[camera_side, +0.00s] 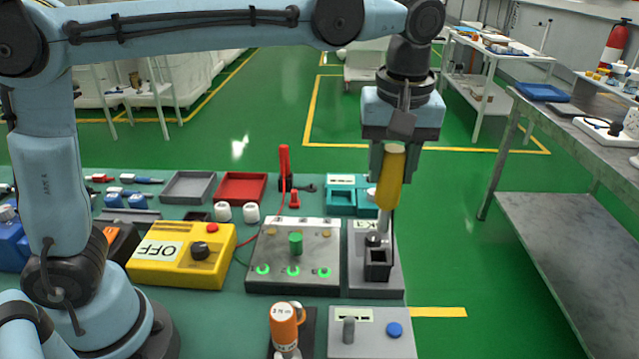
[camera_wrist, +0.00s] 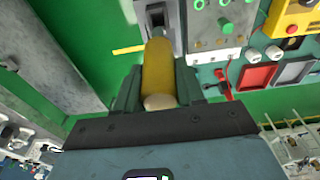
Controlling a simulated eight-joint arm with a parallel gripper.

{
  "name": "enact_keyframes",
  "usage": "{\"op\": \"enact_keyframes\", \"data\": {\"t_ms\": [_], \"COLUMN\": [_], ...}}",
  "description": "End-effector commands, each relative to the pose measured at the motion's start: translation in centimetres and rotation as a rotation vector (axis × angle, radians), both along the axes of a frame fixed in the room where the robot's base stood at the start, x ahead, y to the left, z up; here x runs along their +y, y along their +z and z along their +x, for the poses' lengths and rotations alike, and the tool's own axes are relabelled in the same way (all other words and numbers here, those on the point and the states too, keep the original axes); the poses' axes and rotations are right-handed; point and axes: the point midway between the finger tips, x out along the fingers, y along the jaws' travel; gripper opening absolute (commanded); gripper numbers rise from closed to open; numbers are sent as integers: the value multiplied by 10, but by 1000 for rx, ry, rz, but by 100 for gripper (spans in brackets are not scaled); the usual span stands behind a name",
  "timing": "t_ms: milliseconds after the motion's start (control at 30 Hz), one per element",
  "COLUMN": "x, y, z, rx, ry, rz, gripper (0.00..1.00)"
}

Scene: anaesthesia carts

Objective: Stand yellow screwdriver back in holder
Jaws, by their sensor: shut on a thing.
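The yellow screwdriver (camera_side: 391,178) is in my gripper (camera_side: 388,172), handle up and slightly tilted, with its shaft pointing down. In the wrist view, the yellow handle (camera_wrist: 158,70) lies between the two fingers of my gripper (camera_wrist: 157,88). A black square holder (camera_side: 378,264) stands on a grey base (camera_side: 386,284) at the right of the bench. The shaft's lower end is just over or at the holder's mouth; I cannot tell whether it is inside.
A grey panel (camera_side: 290,271) with green-lit rings is left of the holder. A yellow box (camera_side: 180,262) marked OFF is farther left.

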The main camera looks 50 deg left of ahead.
Motion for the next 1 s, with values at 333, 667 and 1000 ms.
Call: {"op": "enact_keyframes", "data": {"t_ms": [333,667,1000], "x": [0,0,0], "y": [-21,-45,-52], "z": [0,0,0], "rx": [0,0,0], "ry": [0,0,0], "rz": [0,0,0], "gripper": [11,11,11]}}
